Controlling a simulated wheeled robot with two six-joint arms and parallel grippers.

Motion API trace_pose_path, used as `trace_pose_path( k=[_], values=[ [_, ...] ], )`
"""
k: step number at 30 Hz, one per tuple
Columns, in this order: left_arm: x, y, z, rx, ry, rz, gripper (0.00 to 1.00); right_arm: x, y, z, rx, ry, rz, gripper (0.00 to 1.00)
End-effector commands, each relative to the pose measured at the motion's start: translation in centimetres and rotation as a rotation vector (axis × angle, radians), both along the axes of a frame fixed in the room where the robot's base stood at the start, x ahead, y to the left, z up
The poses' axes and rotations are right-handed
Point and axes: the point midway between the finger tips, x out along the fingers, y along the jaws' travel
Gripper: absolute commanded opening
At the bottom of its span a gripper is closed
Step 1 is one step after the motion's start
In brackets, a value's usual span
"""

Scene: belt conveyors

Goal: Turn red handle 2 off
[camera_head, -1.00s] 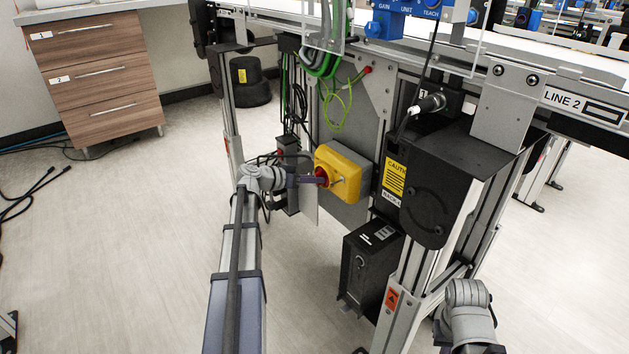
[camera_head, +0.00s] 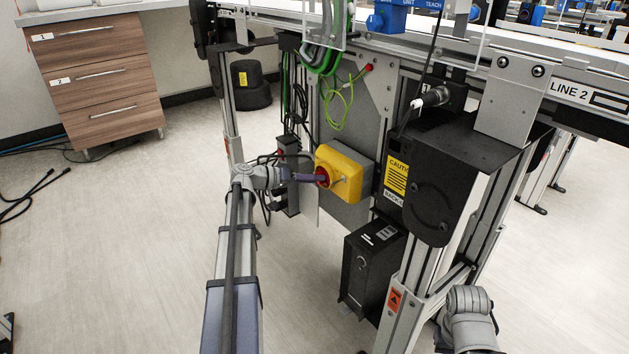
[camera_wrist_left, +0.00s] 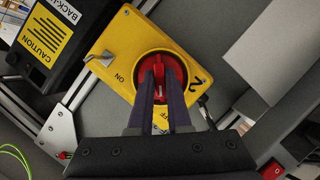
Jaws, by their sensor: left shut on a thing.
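The red handle 2 (camera_wrist_left: 159,90) is a round red rotary knob on a yellow switch box (camera_head: 346,172), which is mounted on the grey panel under the conveyor. The left wrist view shows the box (camera_wrist_left: 110,74) with the marks "ON", "OFF" and "2" around the knob. My left gripper (camera_head: 311,178) is at the knob, and its two dark fingers (camera_wrist_left: 159,84) are shut on the knob's raised grip. The fingers hide part of the knob and of the "OFF" mark. My right arm shows at the bottom right, but its gripper fingers are not visible.
A black box (camera_head: 371,268) hangs below and right of the switch. The black housing with the yellow caution label (camera_head: 396,177) stands to its right. Green cables (camera_head: 336,95) hang above it.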

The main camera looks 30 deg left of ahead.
Motion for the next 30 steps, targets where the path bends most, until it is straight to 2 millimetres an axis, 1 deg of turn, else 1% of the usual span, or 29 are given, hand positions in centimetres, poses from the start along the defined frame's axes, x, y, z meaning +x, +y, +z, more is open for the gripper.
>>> trace_pose_path(
  k=[11,12,19,26,30],
  values=[
    [-0.18,-0.09,-0.09,-0.002,0.005,-0.003,0.0,0.0,0.0,-0.04,0.0,0.0,0.0,0.0],
    [-0.18,-0.09,-0.09,-0.002,0.005,-0.003,0.19,0.0,0.0,-0.04,0.0,0.0,0.0,0.0],
    [-0.1,-0.04,-0.03,-0.003,0.002,-0.002,0.45,0.0,0.0,-0.02,0.0,0.0,0.0,0.0],
    [-0.06,0.0,0.02,-0.003,0.002,-0.001,0.46,0.0,0.0,0.0,0.0,0.0,0.0,0.0],
    [-0.84,0.66,0.42,-0.004,0.001,0.001,0.46,-0.01,0.0,0.4,0.0,0.0,0.0,0.0]
  ],
)
